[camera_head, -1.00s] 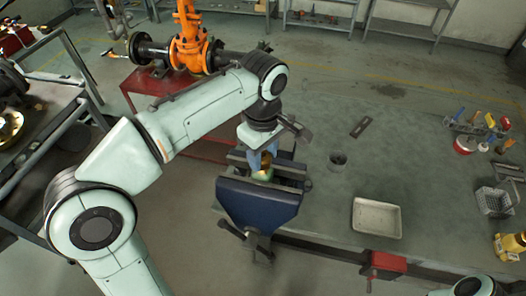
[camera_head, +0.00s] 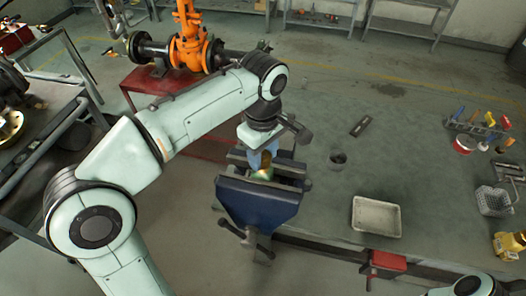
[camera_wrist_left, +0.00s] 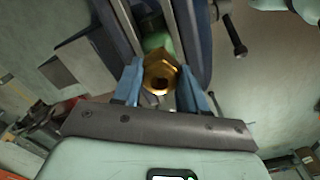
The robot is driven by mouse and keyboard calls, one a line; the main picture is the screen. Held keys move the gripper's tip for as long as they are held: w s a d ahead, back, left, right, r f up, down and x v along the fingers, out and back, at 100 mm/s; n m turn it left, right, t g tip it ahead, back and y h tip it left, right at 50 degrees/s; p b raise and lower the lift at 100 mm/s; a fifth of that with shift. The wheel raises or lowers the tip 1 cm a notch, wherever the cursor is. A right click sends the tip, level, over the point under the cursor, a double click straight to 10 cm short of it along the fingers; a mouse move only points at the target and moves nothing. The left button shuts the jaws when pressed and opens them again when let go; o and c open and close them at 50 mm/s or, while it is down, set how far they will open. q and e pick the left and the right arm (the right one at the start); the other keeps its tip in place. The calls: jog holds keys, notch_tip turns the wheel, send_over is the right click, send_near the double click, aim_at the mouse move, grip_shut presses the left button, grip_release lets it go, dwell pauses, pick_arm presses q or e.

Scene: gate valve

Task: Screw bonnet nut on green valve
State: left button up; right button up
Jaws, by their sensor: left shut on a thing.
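The green valve (camera_head: 262,175) sits between the jaws of the blue vise (camera_head: 258,203) at the table's front edge. It also shows in the left wrist view (camera_wrist_left: 158,42), partly hidden behind the nut. The brass bonnet nut (camera_wrist_left: 160,72) is between the blue fingers of my left gripper (camera_wrist_left: 168,84), which is shut on it. In the head view my left gripper (camera_head: 263,157) points down over the vise, just above the valve. I cannot tell whether the nut touches the valve's thread. Only a part of my right arm shows at the lower right; its gripper is out of view.
A pale tray (camera_head: 376,217), a dark round cup (camera_head: 338,160) and a flat dark bar (camera_head: 361,126) lie on the green table. A tool rack (camera_head: 478,128) and a wire basket (camera_head: 494,201) stand at the right. An orange valve (camera_head: 190,45) stands behind my left arm.

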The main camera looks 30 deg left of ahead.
pick_arm(q)
jog(key=shift+f+b, duration=0.35)
jog(key=shift+f, duration=0.4)
pick_arm(e)
jog(key=shift+s+f, duration=0.25)
jog(key=shift+f, duration=0.2)
pick_arm(q)
jog(key=shift+f, duration=0.3)
dwell(0.8)
jog(key=o, duration=1.2)
jog(key=shift+r, duration=0.1)
jog(key=shift+r+p, duration=1.4)
jog(key=shift+r, duration=0.65)
jog(key=shift+r+p, duration=0.9)
jog(key=shift+r, duration=0.5)
jog(key=shift+w, duration=0.1)
pick_arm(e)
jog(key=w+r, duration=0.5)
jog(key=r, duration=0.1)
jog(key=shift+w+t, duration=0.15)
jog(key=shift+t, duration=0.15)
